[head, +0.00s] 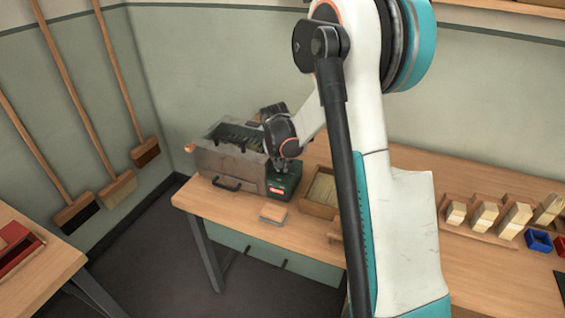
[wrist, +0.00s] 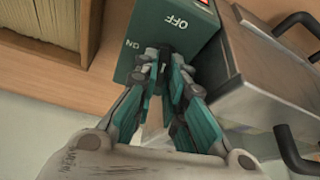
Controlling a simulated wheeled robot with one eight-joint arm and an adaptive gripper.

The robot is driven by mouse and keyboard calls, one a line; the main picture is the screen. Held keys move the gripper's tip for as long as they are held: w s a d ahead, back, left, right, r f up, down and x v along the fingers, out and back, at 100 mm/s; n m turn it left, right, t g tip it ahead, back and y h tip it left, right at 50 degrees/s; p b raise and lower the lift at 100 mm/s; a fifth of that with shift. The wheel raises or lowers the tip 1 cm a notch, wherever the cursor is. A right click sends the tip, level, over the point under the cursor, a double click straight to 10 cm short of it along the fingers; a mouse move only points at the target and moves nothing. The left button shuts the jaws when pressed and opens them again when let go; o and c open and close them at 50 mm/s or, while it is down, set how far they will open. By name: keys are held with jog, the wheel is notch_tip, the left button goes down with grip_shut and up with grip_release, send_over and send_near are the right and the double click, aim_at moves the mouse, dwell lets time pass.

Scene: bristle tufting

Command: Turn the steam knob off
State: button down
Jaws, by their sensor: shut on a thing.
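The green control box (head: 285,185) stands on the bench, against the right side of the grey metal steamer (head: 228,166). In the wrist view the green box (wrist: 205,22) carries the white words OFF and ON, with a red patch at its top edge. My gripper (wrist: 173,62) has its teal and black fingers close together at the face of the box, beside the ON mark. The fingers are shut on the steam knob, which they mostly hide, so its angle cannot be read. In the head view my gripper (head: 287,162) is just above the box, partly hidden by its own wrist.
A wooden tray of bristle (head: 322,190) stands right of the green box. A small wood-topped block (head: 273,214) lies at the bench's front edge. Brush blocks (head: 485,215) stand farther right.

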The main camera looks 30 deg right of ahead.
jog(key=shift+m+g+h, duration=0.3)
jog(key=shift+m, duration=0.7)
jog(key=shift+a, duration=0.1)
jog(key=c, duration=1.9)
grip_release()
jog(key=shift+c, duration=0.2)
jog(key=v, duration=1.2)
jog(key=shift+w, duration=0.1)
